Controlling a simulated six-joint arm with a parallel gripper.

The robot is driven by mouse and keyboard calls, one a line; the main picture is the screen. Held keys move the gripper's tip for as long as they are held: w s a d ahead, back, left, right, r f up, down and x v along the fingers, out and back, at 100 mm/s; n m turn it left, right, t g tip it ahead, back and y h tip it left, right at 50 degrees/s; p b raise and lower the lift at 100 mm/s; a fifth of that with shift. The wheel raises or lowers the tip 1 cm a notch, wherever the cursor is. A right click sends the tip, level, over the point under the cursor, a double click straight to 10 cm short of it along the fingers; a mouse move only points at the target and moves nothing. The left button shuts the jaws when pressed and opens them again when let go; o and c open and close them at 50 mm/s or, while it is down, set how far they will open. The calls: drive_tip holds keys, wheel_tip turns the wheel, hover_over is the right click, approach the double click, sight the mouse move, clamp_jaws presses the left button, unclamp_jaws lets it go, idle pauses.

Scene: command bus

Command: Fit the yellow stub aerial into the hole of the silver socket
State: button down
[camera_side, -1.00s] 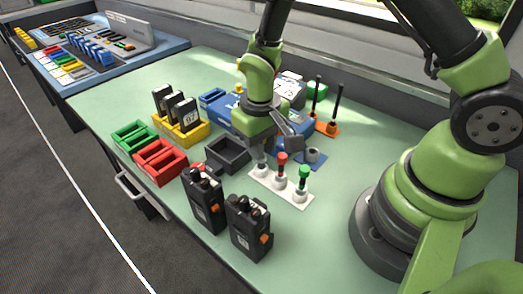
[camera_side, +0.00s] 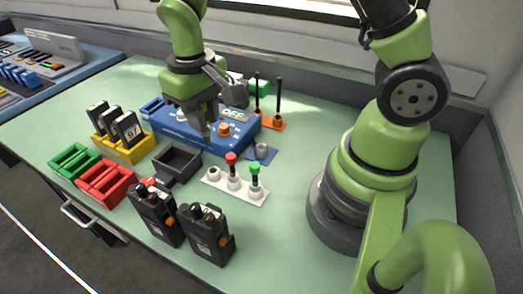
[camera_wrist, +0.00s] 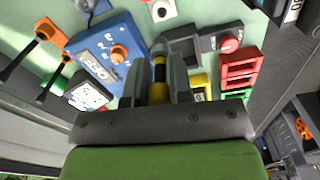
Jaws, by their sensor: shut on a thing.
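My gripper (camera_side: 204,122) is shut on the yellow stub aerial and holds it in the air above the blue box. In the wrist view, the aerial (camera_wrist: 157,92) sits between both fingers of my gripper (camera_wrist: 158,74), yellow near the palm, with a dark band and a grey tip pointing away. In the side view the fingers mostly hide the aerial. The silver socket (camera_side: 262,151) stands on a small blue plate, to the right of and below my gripper. It shows partly at the top edge of the wrist view (camera_wrist: 86,4). No aerial stands in it.
A white strip (camera_side: 243,191) holds a red-topped aerial (camera_side: 231,160), a green-topped one (camera_side: 254,172) and one empty holder. The blue box (camera_side: 240,137) has an orange knob. Tall black aerials (camera_side: 279,95) stand on an orange base behind. Two radios (camera_side: 208,235) stand in front.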

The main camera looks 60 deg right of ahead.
idle(0.4)
drive_tip(key=shift+s+d+f, duration=0.95)
drive_tip(key=shift+d+f, duration=0.3)
drive_tip(key=shift+d, duration=0.6)
drive_tip(key=shift+s+d+f, duration=0.95)
drive_tip(key=shift+d+f, duration=0.3)
drive_tip(key=shift+d, duration=0.55)
drive_tip(key=shift+s+d+f, duration=0.95)
drive_tip(key=shift+d+f, duration=0.3)
drive_tip(key=shift+d, duration=0.6)
drive_tip(key=shift+f, duration=1)
drive_tip(key=c, duration=0.6)
unclamp_jaws()
